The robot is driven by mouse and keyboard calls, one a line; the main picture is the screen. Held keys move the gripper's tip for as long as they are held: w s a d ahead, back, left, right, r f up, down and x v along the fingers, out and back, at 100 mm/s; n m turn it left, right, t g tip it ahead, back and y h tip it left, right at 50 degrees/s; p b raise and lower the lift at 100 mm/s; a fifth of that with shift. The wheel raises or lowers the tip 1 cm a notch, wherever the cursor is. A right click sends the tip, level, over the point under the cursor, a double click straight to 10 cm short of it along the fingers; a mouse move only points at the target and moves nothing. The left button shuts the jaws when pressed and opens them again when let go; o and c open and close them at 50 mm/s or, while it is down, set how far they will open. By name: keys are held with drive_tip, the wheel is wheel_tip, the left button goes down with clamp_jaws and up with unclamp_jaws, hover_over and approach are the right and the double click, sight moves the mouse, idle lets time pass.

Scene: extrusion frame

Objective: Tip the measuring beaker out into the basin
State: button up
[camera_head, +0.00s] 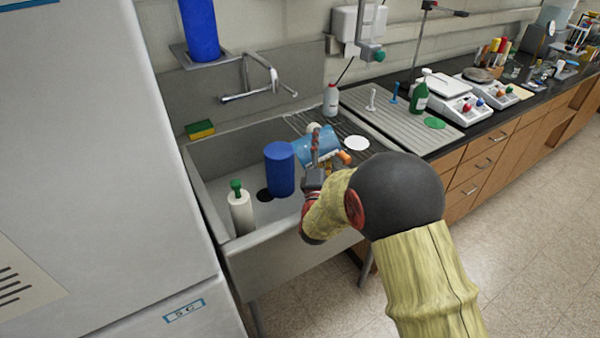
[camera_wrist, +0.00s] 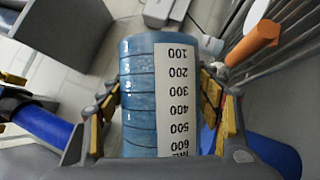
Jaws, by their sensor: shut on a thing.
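The measuring beaker (camera_head: 316,145) is blue with a white scale label. My gripper (camera_head: 314,165) is shut on it and holds it tilted well over, above the right part of the grey basin (camera_head: 218,163). In the wrist view the beaker (camera_wrist: 138,95) sits between the two yellow-padded fingers of my gripper (camera_wrist: 163,108), with its scale numbers upside down and the 100 mark farthest away. My gripper and arm hide part of the beaker in the head view. I cannot tell whether anything is left inside it.
A blue cylinder (camera_head: 280,172) and a white bottle with a green top (camera_head: 240,212) stand in the basin's left part. A tap (camera_head: 262,80) reaches over the back. A white wash bottle (camera_head: 331,100) and ridged drainboard (camera_head: 395,108) lie beyond. A tall grey cabinet (camera_head: 100,130) borders the left.

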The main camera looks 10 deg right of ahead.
sight(310, 145)
drive_tip(key=shift+s+a+r+n+t+y+b, duration=0.1)
drive_tip(key=shift+a+r+n+t+y+b, duration=0.25)
drive_tip(key=shift+n, duration=0.5)
drive_tip(key=shift+w+a+r+n+t+y+b, duration=0.15)
drive_tip(key=shift+a+n+t+y+b, duration=0.15)
drive_tip(key=shift+a+n+b, duration=0.45)
drive_tip(key=shift+s+a+r+n+t+y+b, duration=0.15)
drive_tip(key=shift+a+r+n+t+y, duration=0.15)
drive_tip(key=shift+n, duration=0.7)
drive_tip(key=shift+a+r+n, duration=0.2)
drive_tip(key=shift+r+n, duration=0.2)
drive_tip(key=shift+a+r+n+t+y, duration=0.25)
drive_tip(key=shift+r+n+y, duration=0.2)
drive_tip(key=shift+n+y, duration=0.1)
idle(0.6)
